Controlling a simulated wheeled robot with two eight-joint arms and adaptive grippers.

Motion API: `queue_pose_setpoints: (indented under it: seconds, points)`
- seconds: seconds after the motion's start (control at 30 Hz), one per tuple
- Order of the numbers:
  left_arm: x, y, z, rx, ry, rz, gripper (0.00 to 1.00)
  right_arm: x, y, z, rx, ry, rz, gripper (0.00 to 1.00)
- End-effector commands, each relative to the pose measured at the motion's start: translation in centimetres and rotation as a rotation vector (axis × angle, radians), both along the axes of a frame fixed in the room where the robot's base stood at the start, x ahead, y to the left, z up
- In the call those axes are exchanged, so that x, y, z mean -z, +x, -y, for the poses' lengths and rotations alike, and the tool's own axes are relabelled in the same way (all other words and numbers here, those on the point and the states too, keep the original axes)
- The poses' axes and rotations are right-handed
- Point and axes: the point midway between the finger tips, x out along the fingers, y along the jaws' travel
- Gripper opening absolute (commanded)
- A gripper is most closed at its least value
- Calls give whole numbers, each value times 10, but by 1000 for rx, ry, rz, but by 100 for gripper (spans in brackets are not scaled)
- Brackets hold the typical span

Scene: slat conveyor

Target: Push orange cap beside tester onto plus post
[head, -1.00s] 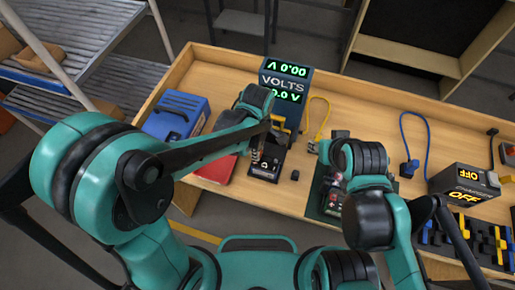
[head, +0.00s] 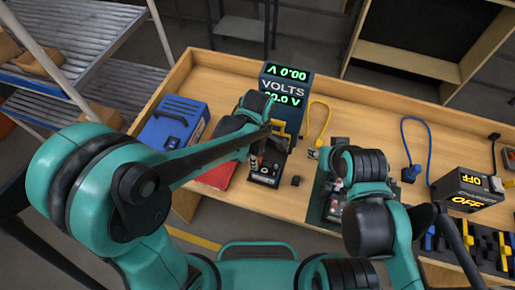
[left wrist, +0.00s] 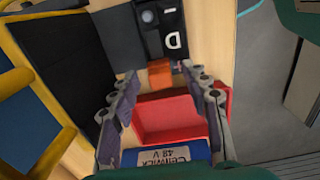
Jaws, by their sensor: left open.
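The tester (head: 286,84) is a dark blue box with green digits and the word VOLTS. A black unit (head: 266,178) stands in front of it and carries round metal parts; it also shows at the top of the left wrist view (left wrist: 172,42). An orange piece (left wrist: 160,74), apparently the cap, is at that unit's edge beside the red tray; I cannot tell whether it is on a post. My left gripper (left wrist: 168,92) is open and empty, its fingers on either side of the view of the tray and orange piece. My right gripper is hidden behind its wrist in the head view.
The red tray (left wrist: 170,120) and a blue box (head: 172,122) lie left of the black unit. A green mat lies under my right wrist.

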Motion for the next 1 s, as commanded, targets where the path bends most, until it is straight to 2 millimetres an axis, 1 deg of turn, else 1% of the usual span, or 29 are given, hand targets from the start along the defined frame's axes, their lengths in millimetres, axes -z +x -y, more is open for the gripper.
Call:
queue_pose_setpoints:
  seconds: [0.17, 0.4, 0.5, 0.6, 0.7, 1.0]
  points:
    - [-29, -1, 0, 0, 0, 0, 47, 0, 0, 0, 0, 0, 0, 40]
    - [-80, -1, 0, 0, 0, 0, 47, 0, 0, 0, 0, 0, 0, 40]
    - [-96, 0, 0, 0, 0, 0, 47, 0, 0, 0, 0, 0, 0, 40]
    - [-107, 0, 0, 0, 0, 0, 47, 0, 0, 0, 0, 0, 0, 40]
    - [-113, 0, 0, 0, 0, 0, 47, 0, 0, 0, 0, 0, 0, 40]
    - [-114, 0, 0, 0, 0, 0, 47, 0, 0, 0, 0, 0, 0, 40]
